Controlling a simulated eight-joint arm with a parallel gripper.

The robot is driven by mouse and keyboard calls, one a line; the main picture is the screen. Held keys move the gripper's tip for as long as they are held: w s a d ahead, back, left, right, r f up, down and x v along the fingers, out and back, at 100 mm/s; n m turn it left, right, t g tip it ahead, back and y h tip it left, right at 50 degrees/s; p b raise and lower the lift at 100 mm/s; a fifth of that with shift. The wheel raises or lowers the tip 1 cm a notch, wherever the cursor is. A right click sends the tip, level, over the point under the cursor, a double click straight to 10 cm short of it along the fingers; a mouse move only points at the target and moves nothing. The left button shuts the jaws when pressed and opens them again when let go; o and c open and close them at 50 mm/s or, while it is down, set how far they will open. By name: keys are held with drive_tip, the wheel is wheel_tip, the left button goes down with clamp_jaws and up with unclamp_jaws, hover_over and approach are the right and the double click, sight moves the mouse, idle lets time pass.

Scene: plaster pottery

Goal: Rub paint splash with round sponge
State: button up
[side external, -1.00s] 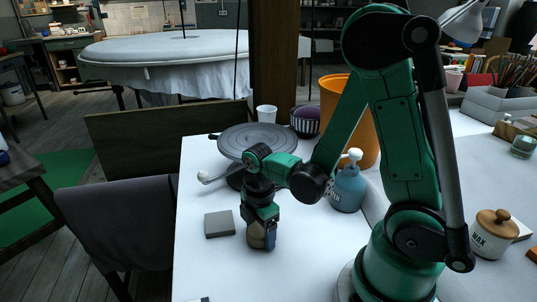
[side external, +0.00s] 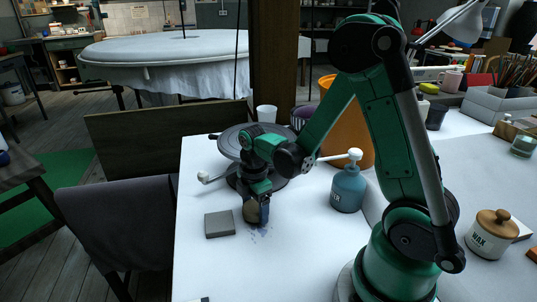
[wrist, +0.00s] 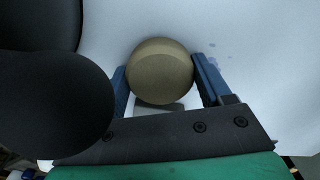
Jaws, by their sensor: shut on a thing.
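A round tan sponge (side external: 251,211) is held between the blue fingers of my gripper (side external: 257,207), which is shut on it. The sponge is low over the white table; I cannot tell if it touches the surface. In the wrist view the sponge (wrist: 160,71) sits between both fingers of my gripper (wrist: 163,82). The paint splash (side external: 261,232) shows as faint bluish specks on the table, just in front of the sponge. Some specks of the splash (wrist: 222,60) also show beside the right finger in the wrist view. Part of the splash may be hidden.
A grey square block (side external: 219,224) lies left of the sponge. A grey turntable (side external: 232,142) stands behind my gripper, with a white cup (side external: 266,114) beyond. A blue pump bottle (side external: 348,188) and an orange bucket (side external: 350,140) stand to the right. The front table area is clear.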

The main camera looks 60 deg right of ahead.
drive_tip(key=shift+s+r, duration=0.1)
drive_tip(key=shift+r, duration=3.75)
